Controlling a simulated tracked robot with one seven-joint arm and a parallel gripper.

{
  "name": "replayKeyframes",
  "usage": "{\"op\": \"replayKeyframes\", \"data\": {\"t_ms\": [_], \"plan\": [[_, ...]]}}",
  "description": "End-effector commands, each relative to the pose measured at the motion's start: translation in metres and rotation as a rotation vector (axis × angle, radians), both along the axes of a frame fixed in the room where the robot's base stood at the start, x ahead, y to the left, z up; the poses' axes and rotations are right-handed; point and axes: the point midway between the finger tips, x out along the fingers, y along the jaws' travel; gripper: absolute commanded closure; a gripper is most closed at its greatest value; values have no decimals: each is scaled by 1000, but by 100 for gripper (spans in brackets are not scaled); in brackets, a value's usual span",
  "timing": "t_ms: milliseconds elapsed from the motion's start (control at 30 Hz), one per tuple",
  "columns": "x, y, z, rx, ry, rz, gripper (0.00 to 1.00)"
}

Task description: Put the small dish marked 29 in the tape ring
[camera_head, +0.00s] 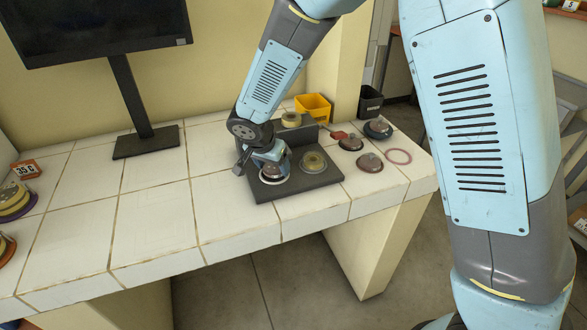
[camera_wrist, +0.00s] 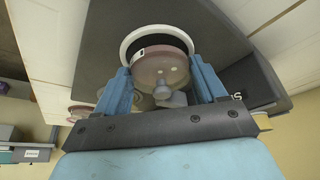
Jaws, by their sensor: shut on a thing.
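My gripper (camera_head: 268,160) is over the left place of a dark stand (camera_head: 318,183) on the bench. In the wrist view its two blue fingers (camera_wrist: 162,88) are shut on a small round dish (camera_wrist: 160,66) with a pinkish clear lid and a knob. The dish (camera_head: 272,171) is at a white-rimmed round place (camera_wrist: 128,45) of the stand; I cannot tell whether it rests there or is slightly raised. A small pale label (camera_wrist: 141,52) is on its side, but no number is readable. A thin reddish ring (camera_head: 398,156), seemingly the tape ring, lies flat and empty near the bench's right edge.
A yellowish dish (camera_head: 312,161) sits in the stand's right place. The bench's left middle (camera_head: 150,210) is clear, before a monitor.

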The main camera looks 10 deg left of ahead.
Motion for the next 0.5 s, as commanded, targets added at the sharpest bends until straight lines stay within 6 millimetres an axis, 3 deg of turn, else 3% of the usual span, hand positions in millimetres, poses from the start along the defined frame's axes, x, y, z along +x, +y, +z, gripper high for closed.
{"op": "replayKeyframes", "data": {"t_ms": [233, 267, 500], "plan": [[0, -1, -6, 1, 1, -1, 61], [0, -1, -6, 1, 1, -1, 27], [0, -1, -6, 1, 1, -1, 4]]}}
